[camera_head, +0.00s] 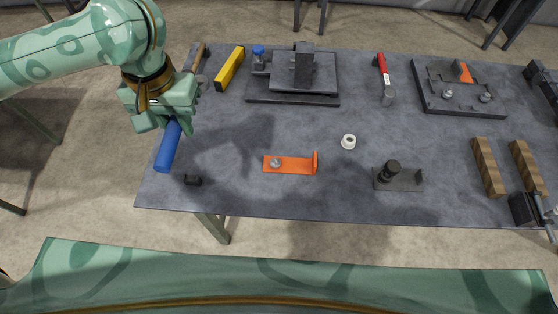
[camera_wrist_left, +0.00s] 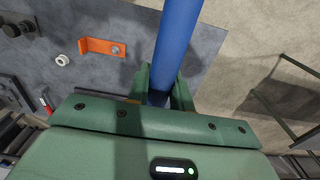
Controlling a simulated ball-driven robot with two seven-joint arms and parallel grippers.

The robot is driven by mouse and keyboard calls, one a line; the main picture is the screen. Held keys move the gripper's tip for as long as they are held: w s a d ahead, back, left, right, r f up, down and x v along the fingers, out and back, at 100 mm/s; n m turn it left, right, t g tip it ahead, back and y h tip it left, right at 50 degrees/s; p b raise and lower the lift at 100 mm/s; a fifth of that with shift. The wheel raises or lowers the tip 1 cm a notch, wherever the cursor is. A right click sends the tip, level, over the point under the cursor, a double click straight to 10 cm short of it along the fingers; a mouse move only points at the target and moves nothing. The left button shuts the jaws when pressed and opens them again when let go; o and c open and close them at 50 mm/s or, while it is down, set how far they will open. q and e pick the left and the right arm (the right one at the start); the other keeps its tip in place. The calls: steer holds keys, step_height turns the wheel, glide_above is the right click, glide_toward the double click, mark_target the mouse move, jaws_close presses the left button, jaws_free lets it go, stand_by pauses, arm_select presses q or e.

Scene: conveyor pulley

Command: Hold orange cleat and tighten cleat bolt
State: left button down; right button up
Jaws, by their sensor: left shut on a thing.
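The orange cleat (camera_head: 298,166) lies on the grey table near its front edge, with its upright end to the right. The cleat bolt (camera_head: 276,163) is a grey round head at the cleat's left end. Both also show in the wrist view, the cleat (camera_wrist_left: 96,46) and the bolt head (camera_wrist_left: 115,50). My left gripper (camera_head: 172,122) is shut on a blue cylindrical handle (camera_head: 166,153) at the table's left edge, apart from the cleat. The handle (camera_wrist_left: 175,40) runs up between the fingers in the wrist view; its far end is hidden. My right gripper is not in view.
A yellow bar (camera_head: 230,68), grey fixture (camera_head: 292,92) and red-handled hammer (camera_head: 383,68) are behind. The table's middle is mostly clear.

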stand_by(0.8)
arm_select(q)
steer(key=shift+s+d+f, duration=0.1)
steer(key=shift+s+f, duration=0.15)
steer(key=shift+f, duration=0.05)
steer(key=s+d+f, duration=0.2)
steer(key=d+f, duration=0.6)
steer(key=f, duration=0.4)
steer(key=s+d+f, duration=0.1)
steer(key=d+f, duration=0.6)
steer(key=f, duration=0.4)
steer(key=shift+m, duration=0.3)
steer(key=w+f, duration=0.1)
steer(key=f, duration=0.1)
steer(key=w+f, duration=0.1)
steer(key=f, duration=0.1)
steer(key=w+f, duration=0.2)
steer(key=shift+a+f, duration=0.25)
steer(key=shift+f, duration=0.1)
steer(key=shift+w+f+m, duration=0.1)
steer(key=shift+w+m, duration=0.2)
steer(key=shift+s+d, duration=0.15)
